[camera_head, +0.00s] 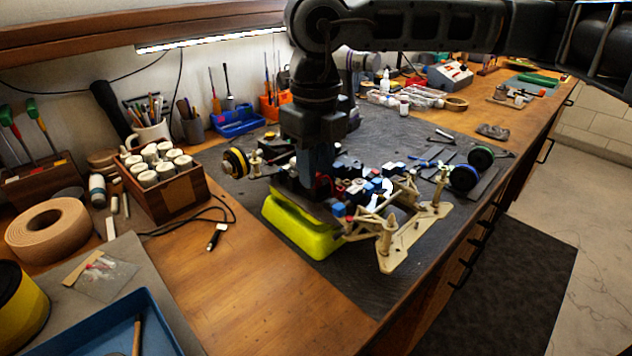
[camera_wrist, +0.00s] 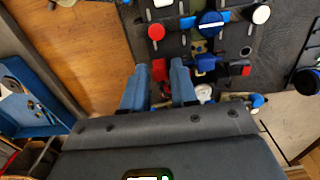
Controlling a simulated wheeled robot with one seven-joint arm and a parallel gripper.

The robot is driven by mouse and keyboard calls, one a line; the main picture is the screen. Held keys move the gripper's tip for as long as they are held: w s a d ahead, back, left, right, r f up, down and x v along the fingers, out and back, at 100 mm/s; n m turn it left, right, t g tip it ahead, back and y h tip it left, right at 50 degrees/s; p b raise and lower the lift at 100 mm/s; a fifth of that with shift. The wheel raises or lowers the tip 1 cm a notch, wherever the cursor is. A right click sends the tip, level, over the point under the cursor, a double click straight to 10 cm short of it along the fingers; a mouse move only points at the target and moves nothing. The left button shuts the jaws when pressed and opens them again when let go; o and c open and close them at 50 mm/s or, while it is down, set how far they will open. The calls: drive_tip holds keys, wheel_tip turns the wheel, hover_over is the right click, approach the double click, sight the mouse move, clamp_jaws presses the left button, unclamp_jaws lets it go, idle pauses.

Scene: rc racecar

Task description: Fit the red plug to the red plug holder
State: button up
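My gripper (camera_wrist: 160,64) points down over the car chassis in the wrist view, its two blue fingers apart. A small red block (camera_wrist: 158,70) shows in the gap between the fingertips, and I see no clear contact on both sides. I cannot tell whether it is the red plug or its holder. A round red-topped piece (camera_wrist: 156,31) stands farther off, and a dark red block (camera_wrist: 238,68) sits to the right. In the head view, my gripper (camera_head: 320,180) is low over the chassis, with a bit of red (camera_head: 322,186) beside the fingers.
The chassis rests on a yellow-green stand (camera_head: 300,232) with several blue and white parts around. Its pale front plate (camera_head: 413,238) sticks out to the right. A wooden box of white rolls (camera_head: 170,200) stands left, a blue tray (camera_head: 110,335) front left. Bare wood (camera_head: 250,290) is clear.

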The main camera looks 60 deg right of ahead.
clamp_jaws()
drive_tip(key=shift+r, duration=0.65)
idle(0.6)
drive_tip(key=shift+r+p, duration=0.35)
drive_tip(key=shift+r, duration=1.55)
drive_tip(key=shift+s+d+r+p, duration=0.55)
drive_tip(key=shift+s+r+p, duration=0.1)
drive_tip(key=shift+s+p, duration=0.2)
drive_tip(key=shift+s+d+r+p, duration=0.55)
drive_tip(key=shift+s+r+p, duration=0.1)
drive_tip(key=shift+s+p, duration=0.2)
